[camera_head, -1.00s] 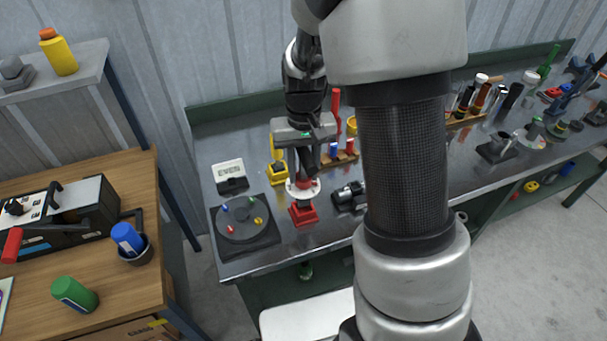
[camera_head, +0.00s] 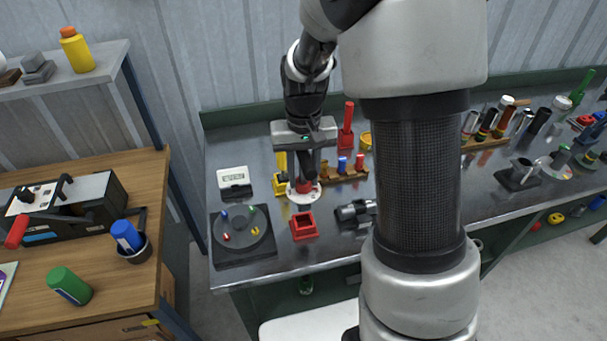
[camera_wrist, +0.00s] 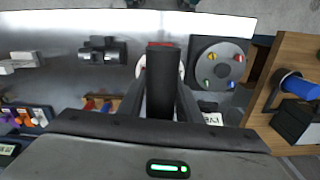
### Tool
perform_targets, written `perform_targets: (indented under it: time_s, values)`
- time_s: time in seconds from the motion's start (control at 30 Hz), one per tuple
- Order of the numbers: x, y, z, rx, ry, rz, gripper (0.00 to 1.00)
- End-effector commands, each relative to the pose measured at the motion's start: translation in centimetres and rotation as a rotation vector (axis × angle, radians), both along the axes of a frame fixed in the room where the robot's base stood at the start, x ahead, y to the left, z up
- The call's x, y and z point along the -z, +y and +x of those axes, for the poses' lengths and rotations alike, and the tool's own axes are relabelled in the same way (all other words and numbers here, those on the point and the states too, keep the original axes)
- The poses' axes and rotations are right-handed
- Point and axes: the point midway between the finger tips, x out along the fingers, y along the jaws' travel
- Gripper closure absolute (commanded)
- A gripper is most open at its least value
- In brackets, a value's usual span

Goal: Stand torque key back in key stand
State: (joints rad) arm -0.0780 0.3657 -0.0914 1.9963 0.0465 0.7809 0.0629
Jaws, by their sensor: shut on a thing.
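My gripper (camera_head: 304,178) is shut on the torque key, whose white disc (camera_head: 304,194) shows below the fingers in the head view. The key looks about upright, with red above the disc and a dark shaft below it. The fingers hide its upper part. The red key stand (camera_head: 304,226), an open square socket, stands on the bench just below and in front of the key. The key's lower end appears apart from it, though the gap is hard to judge. In the wrist view, parts of the white disc (camera_wrist: 182,71) show beside the fingers.
A dark turntable plate (camera_head: 243,236) with coloured pegs lies to the left, with a small display (camera_head: 233,178) behind it. A yellow holder (camera_head: 279,183) stands close behind the key. A wooden rack (camera_head: 344,173) and a dark metal fixture (camera_head: 354,212) are to the right.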

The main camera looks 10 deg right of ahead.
Motion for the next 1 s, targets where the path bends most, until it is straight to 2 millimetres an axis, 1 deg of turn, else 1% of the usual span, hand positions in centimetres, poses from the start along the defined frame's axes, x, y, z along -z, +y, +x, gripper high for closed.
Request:
perform_targets:
  time_s: [0.27, 0.6, 0.7, 0.83, 1.0]
  values:
    - [1.4, 0.0, 0.0, 0.0, 0.0, 0.0, 1.0]
    - [4.4, 0.0, 0.0, 0.0, -0.001, 0.0, 1.0]
    - [5.1, 0.0, 0.0, 0.0, -0.001, 0.0, 1.0]
    - [5.5, 0.0, 0.0, 0.0, -0.001, 0.0, 1.0]
    - [5.4, 0.0, 0.0, 0.0, -0.001, 0.0, 1.0]
